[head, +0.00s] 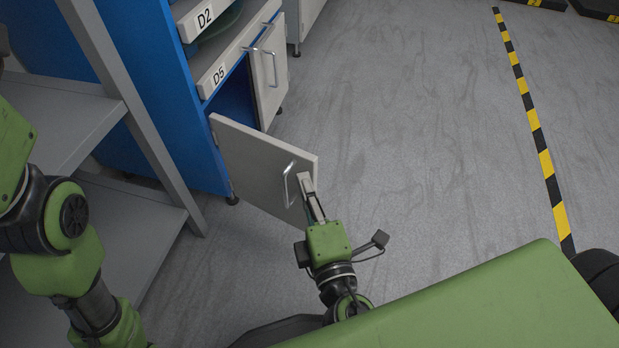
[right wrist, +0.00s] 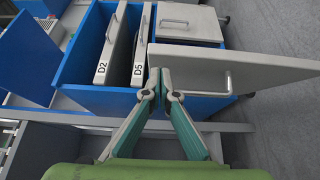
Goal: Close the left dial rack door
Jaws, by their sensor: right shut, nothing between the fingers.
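The left rack door (head: 255,165) is pale grey and stands swung open from the blue rack (head: 207,150), with the dark interior showing behind it. Its metal handle (head: 289,185) is near the free edge. My right gripper (head: 306,180) is shut and empty, with its fingertips close to the door face beside the handle; I cannot tell whether they touch. In the right wrist view the gripper (right wrist: 166,84) lies by the door (right wrist: 200,66), with the handle (right wrist: 228,83) to its right. My left arm shows at the left of the head view, but its gripper does not.
The neighbouring right door (head: 268,85) looks shut. Drawers D2 (head: 203,20) and D5 (head: 219,75) sit above. A grey shelf frame (head: 135,120) stands left of the door. Open floor (head: 420,130) lies to the right, with a yellow-black floor stripe (head: 535,130).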

